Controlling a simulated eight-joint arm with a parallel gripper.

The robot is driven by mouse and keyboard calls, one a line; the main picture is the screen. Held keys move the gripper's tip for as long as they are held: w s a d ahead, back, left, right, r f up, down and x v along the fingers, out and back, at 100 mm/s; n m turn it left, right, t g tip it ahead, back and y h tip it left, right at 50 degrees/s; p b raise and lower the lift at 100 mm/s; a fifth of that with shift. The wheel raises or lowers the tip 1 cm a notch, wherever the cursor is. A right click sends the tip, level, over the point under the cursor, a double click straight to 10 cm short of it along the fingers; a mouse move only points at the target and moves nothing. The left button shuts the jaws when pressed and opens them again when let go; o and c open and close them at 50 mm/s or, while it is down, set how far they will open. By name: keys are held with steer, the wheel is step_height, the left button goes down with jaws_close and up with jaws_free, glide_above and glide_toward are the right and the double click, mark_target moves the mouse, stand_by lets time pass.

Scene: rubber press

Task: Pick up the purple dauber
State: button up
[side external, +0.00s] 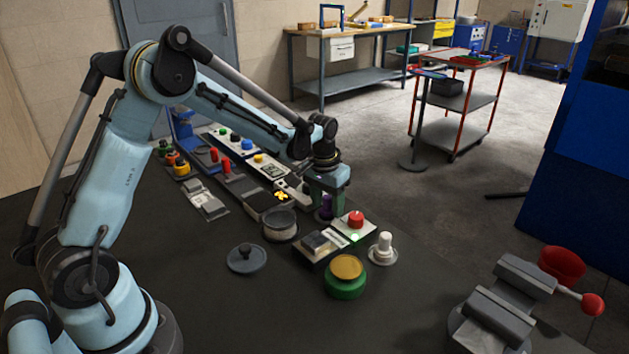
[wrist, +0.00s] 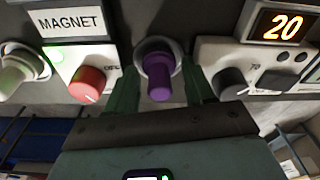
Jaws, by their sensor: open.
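The purple dauber (wrist: 160,76) stands in a pale round holder (wrist: 158,46) in the middle of the wrist view. It also shows in the side external view (side external: 326,207), just under my gripper. My gripper (wrist: 161,92) is open, with one green finger on each side of the dauber. In the side external view my gripper (side external: 328,198) points down over the dauber and hides part of it. I cannot tell whether either finger touches it.
A magnet box with a red knob (wrist: 87,84) is close on one side, and a box with a dark knob (wrist: 230,83) and a "20" display (wrist: 284,27) on the other. A white dauber (side external: 383,246), a green pot (side external: 346,275) and a vise (side external: 505,300) stand nearer the camera.

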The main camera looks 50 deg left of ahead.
mark_target(329, 196)
steer(key=c, duration=0.9)
steer(key=shift+r, duration=0.15)
steer(key=shift+r, duration=0.5)
step_height(329, 196, up, 3)
steer(key=shift+f, duration=0.1)
steer(key=s+d+r, duration=0.4)
steer(key=d+r, duration=0.3)
steer(key=d, duration=0.3)
steer(key=shift+s+d, duration=0.3)
steer(key=shift+d, duration=0.1)
